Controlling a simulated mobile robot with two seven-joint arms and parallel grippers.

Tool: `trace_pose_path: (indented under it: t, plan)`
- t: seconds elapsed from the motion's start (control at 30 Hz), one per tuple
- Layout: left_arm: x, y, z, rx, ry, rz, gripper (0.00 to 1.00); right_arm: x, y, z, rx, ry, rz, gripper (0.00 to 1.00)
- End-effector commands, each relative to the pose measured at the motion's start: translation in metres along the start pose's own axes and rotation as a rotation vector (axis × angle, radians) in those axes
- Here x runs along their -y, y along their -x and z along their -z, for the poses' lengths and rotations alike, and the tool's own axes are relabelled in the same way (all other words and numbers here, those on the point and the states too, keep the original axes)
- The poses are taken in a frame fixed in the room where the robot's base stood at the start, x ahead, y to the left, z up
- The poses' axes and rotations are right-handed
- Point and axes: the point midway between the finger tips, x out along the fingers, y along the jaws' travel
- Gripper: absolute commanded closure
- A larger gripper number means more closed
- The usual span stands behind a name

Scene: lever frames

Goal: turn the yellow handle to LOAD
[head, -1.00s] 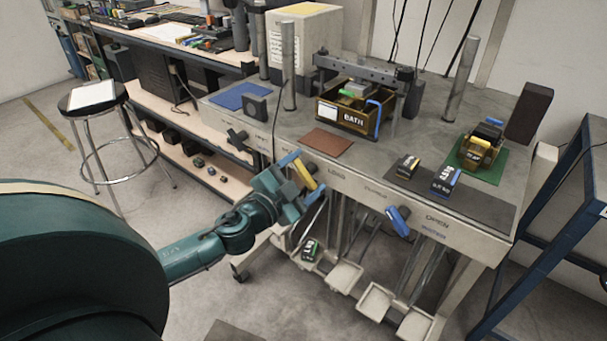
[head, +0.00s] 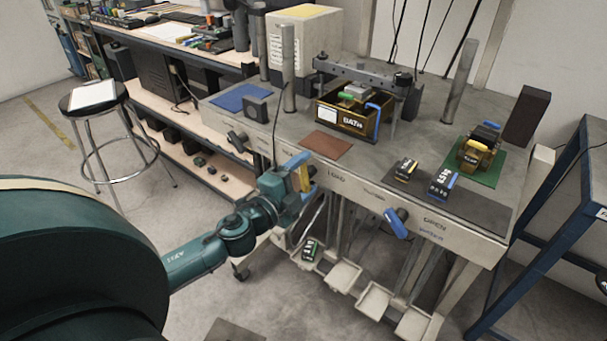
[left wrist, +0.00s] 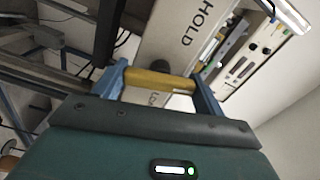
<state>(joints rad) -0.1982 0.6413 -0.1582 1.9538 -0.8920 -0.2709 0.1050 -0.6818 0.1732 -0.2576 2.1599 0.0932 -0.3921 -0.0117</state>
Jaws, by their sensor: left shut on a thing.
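The yellow handle (head: 306,180) is on the front face of the grey bench, left of the LOAD label (head: 336,174), and stands nearly upright. My left gripper (head: 299,171) is shut on it. In the left wrist view the yellow handle (left wrist: 158,80) lies across between the two blue fingers of my left gripper (left wrist: 160,82). A HOLD label (left wrist: 197,28) shows beyond it there, and another label just below the handle is partly hidden. My right gripper is not in view.
A blue handle (head: 396,223) is on the same front face near the OPEN label. Pedals (head: 344,275) and rods hang below the bench. A box marked BATH (head: 350,122) and small dark blocks (head: 442,184) stand on top. A stool (head: 92,97) stands at the left.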

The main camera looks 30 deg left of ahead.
Motion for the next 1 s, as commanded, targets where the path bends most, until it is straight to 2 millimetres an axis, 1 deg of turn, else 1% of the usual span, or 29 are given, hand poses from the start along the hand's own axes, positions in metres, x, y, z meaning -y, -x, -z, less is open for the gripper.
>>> trace_pose_path:
  t: [0.7,1.0]
  plan:
    - [-0.0004,0.0001,0.0001,0.000,-0.673,-0.001,0.52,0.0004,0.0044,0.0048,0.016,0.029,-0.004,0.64]
    - [-0.0011,0.0002,-0.0002,-0.001,-0.884,-0.002,0.52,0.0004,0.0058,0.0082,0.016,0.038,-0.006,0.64]
